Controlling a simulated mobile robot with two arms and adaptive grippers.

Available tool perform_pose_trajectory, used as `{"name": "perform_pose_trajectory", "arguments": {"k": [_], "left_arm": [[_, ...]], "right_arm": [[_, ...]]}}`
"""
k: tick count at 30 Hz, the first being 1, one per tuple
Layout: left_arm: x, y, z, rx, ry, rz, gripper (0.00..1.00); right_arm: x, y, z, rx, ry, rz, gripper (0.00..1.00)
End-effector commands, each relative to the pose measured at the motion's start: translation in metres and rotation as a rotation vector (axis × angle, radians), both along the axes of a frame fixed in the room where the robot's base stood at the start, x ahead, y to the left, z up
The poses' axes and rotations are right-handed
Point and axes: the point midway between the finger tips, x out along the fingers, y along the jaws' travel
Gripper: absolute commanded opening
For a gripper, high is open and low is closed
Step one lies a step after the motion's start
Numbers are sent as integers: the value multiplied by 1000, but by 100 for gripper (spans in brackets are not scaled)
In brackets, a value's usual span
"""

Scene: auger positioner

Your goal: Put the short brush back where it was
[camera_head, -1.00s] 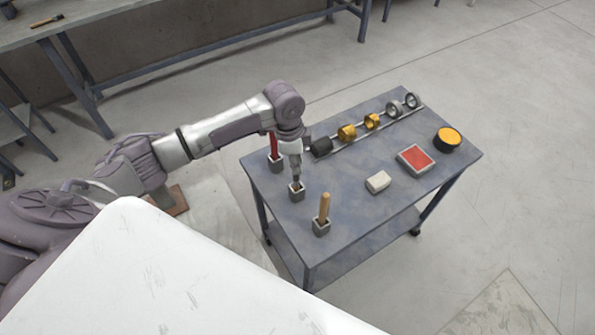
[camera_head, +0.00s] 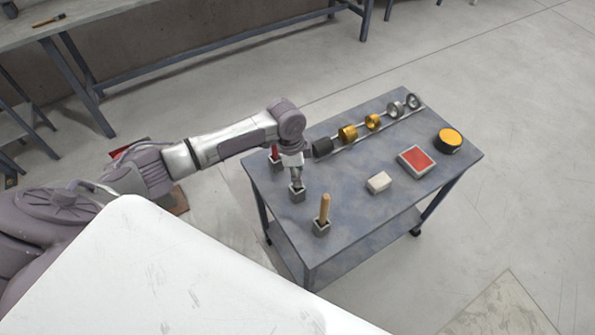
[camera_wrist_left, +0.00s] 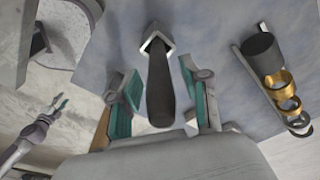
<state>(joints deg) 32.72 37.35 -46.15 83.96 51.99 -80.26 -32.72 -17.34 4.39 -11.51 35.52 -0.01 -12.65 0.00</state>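In the left wrist view a dark handle (camera_wrist_left: 160,85) stands in a small square holder (camera_wrist_left: 155,38). I take it to be the short brush; its lower end is hidden in the holder. My left gripper (camera_wrist_left: 158,92) is open, its teal-padded fingers on either side of the handle with gaps visible. In the head view the left gripper (camera_head: 296,178) is low over the middle holder (camera_head: 297,195) on the cart. A thin gripper at the left of the wrist view, apparently my right one (camera_wrist_left: 60,106), looks open and empty, away from the handle.
The grey cart (camera_head: 345,190) also bears a wooden-handled tool (camera_head: 324,209) in a holder, a red-handled one (camera_head: 275,153), a rod with rings (camera_head: 372,122), a white block (camera_head: 378,183), a red-topped box (camera_head: 417,160) and a yellow-topped tin (camera_head: 448,139).

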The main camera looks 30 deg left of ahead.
Motion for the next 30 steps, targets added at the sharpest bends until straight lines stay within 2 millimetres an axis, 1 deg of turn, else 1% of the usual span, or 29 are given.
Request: {"name": "perform_pose_trajectory", "arguments": {"k": [5, 8, 11, 15, 21, 25, 30], "left_arm": [[0, 0, 2, 0, -1, 0, 46], [0, 2, 10, 1, -2, 1, 46], [0, 3, 27, 0, -4, 0, 46], [-2, 7, 58, -1, -5, 0, 46], [-5, 11, 96, 0, -4, 0, 46], [-6, 12, 112, 0, -1, 0, 46], [-7, 13, 120, -1, 1, 1, 46]], "right_arm": [[0, 0, 0, 0, 1, 0, 40], [0, -1, -1, -1, 1, 0, 40], [0, -1, -3, -2, 0, 0, 40], [1, -3, -6, -3, -1, 0, 40], [1, -4, -10, -5, -2, 1, 40], [2, -4, -11, -5, -3, 0, 40], [3, -4, -11, -5, -4, 0, 40]]}}
